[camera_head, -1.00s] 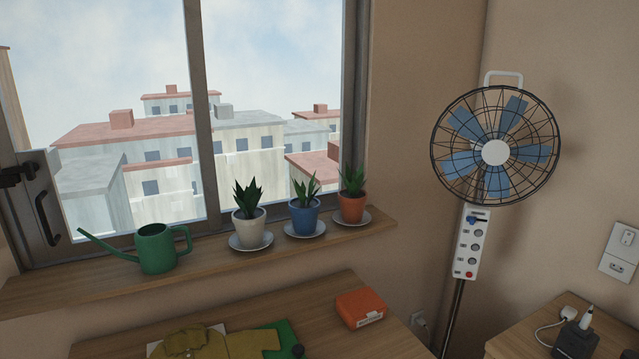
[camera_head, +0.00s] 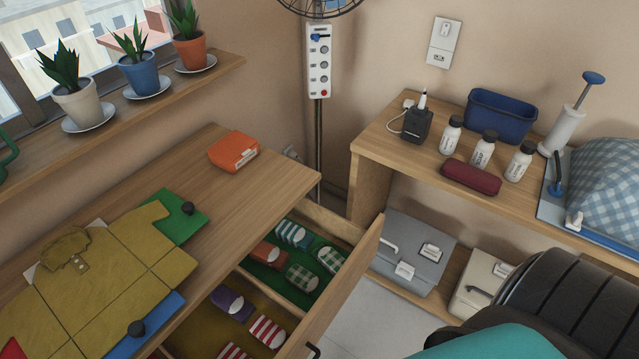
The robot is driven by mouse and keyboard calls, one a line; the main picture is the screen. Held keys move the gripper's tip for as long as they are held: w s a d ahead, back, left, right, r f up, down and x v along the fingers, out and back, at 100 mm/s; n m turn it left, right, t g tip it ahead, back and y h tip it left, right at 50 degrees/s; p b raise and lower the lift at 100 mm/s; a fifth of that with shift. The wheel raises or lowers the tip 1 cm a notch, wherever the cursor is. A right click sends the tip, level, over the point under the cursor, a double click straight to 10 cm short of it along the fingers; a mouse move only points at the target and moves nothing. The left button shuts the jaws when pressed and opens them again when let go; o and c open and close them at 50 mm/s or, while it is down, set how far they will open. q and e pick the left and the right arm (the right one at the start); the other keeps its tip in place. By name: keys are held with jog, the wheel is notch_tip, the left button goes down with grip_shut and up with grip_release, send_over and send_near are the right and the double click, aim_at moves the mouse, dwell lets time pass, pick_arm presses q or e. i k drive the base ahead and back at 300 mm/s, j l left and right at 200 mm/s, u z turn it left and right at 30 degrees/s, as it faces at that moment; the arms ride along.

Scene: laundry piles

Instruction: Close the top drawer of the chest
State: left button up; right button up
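The wooden chest shows its top (camera_head: 255,190) at the lower left and middle. Its top drawer stands pulled out, towards the lower right, with the front panel (camera_head: 345,280) well away from the chest. A dark handle (camera_head: 313,351) shows on the front at the bottom edge. Inside, rolled striped and checked socks (camera_head: 302,277) lie on a green lining, and more rolled items (camera_head: 233,303) lie on a brown lining. The near end of the drawer is cut off by the picture's bottom edge. Neither of my grippers is in view.
A mustard shirt (camera_head: 105,270) on a folding board and an orange box (camera_head: 233,151) lie on the chest top. A wooden bench (camera_head: 372,146) with bottles, a blue bin (camera_head: 499,115) and cases underneath stands to the right. A fan pole (camera_head: 318,135) stands behind.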

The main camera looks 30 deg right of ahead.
aim_at(208, 329)
jog(key=k+l+z, duration=0.4)
jog(key=k+l, duration=0.3)
jog(key=k, duration=0.15)
